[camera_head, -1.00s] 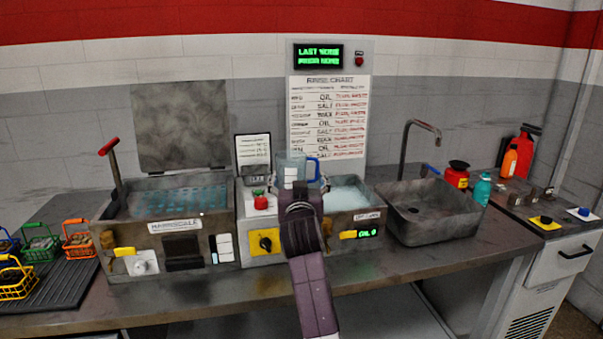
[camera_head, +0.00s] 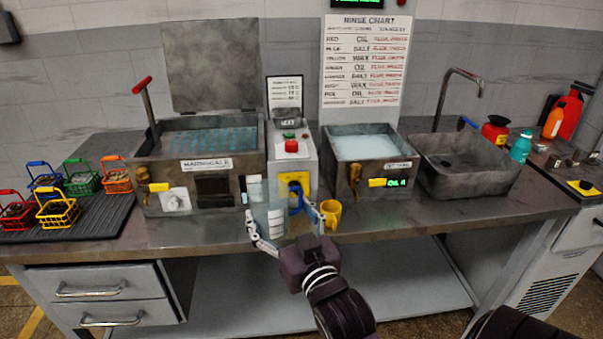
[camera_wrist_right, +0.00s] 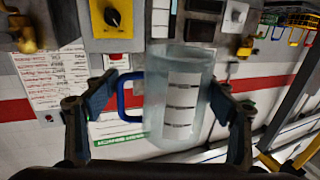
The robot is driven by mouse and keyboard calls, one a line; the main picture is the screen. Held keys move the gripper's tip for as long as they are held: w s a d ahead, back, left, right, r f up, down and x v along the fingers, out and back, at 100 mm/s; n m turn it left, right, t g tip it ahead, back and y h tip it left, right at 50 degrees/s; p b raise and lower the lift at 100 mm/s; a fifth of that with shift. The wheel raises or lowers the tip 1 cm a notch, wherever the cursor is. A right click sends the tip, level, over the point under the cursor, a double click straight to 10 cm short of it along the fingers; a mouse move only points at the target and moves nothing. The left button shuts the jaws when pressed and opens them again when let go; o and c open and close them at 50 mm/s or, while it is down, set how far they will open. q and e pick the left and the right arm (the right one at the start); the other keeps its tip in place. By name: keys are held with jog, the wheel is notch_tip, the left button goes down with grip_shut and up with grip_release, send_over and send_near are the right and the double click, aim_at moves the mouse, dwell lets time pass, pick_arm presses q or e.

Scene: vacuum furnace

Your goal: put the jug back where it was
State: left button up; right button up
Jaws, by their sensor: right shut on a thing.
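The jug (camera_head: 267,221) is clear, with a blue handle and white label marks. My right gripper (camera_head: 285,222) is shut around it and holds it in front of the control box, near the bench's front edge. In the right wrist view the jug (camera_wrist_right: 180,105) sits between the two fingers of my right gripper (camera_wrist_right: 161,97), with its blue handle to the left. I cannot tell whether the jug's base touches the bench. My left gripper is not in view.
A yellow mug (camera_head: 331,214) stands just right of the jug at the bench edge. Behind are the left tank (camera_head: 205,165), the control box (camera_head: 291,150) and the right tank (camera_head: 368,172). A sink (camera_head: 465,180) is at right. Colored baskets (camera_head: 57,212) stand on a mat at left.

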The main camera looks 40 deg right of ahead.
jog(key=s+a+f+n+y, duration=0.1)
jog(key=s+a+f+y, duration=0.1)
jog(key=a, duration=0.4)
jog(key=s+a+f+n+y, duration=0.1)
jog(key=s+a+f+y, duration=0.1)
jog(key=a, duration=0.3)
jog(key=shift+s+a+f+n+t, duration=0.3)
jog(key=shift+s+a+f+n, duration=0.1)
jog(key=shift+s, duration=0.2)
